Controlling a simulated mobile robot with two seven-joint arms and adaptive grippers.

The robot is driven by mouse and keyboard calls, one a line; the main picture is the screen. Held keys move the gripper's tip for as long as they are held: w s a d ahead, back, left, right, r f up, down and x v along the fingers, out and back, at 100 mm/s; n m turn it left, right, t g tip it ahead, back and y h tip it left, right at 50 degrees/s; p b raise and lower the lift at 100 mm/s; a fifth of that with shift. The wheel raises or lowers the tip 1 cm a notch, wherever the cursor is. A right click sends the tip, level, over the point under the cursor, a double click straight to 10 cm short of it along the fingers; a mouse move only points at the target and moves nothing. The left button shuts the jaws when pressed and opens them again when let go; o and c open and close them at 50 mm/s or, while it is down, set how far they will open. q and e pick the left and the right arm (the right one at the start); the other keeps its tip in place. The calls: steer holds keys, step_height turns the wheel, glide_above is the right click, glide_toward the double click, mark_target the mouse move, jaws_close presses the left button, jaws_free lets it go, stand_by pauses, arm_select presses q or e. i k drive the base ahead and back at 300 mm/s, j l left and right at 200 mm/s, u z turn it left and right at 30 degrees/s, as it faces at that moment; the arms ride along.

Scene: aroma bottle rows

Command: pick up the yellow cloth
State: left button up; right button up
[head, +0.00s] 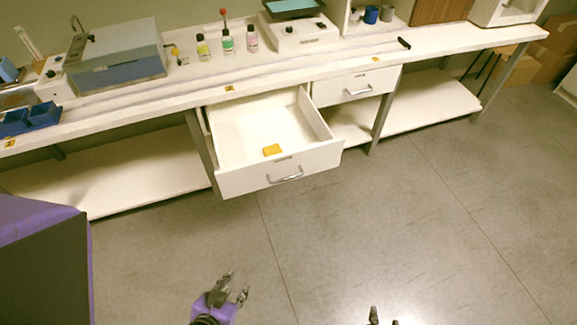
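The yellow cloth (272,150) is a small folded piece lying in the open white drawer (232,183), near its front panel. My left gripper (235,286) is at the bottom of the head view, well in front of the drawer. Its fingers are apart with nothing between them. My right gripper (383,317) shows only as two separated fingertips at the bottom edge; the rest is cut off. Both grippers are apart from the cloth.
The bench (180,85) holds three small bottles with yellow, green and pink contents (251,39), a grey-blue box device (118,62) and a white scale-like device (300,33). A second drawer (355,87) is closed. The floor before the drawer is clear.

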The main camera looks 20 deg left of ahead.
mark_target(273, 149)
steer(key=u, duration=1.7)
steer(key=i+l+z, duration=0.35)
steer(key=i+z, duration=0.35)
steer(key=k, duration=0.2)
steer(key=i, duration=0.4)
steer(key=l+u, duration=0.05)
